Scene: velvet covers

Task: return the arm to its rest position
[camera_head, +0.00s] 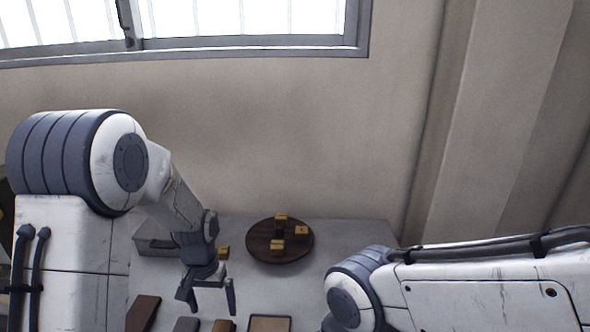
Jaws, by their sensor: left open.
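My left arm comes in from the left and bends down over the table. Its gripper (210,298) hangs above the table with its two fingers apart and nothing between them. My right arm lies across the lower right. Its gripper is out of the picture.
A light table (345,238) stands against a plain wall. A round dark wooden board (262,253) bears small yellow blocks, and another yellow block (223,252) is left of it. A grey box (150,245) stands at the back left. Several flat pieces lie along the front, including a brown one (142,312).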

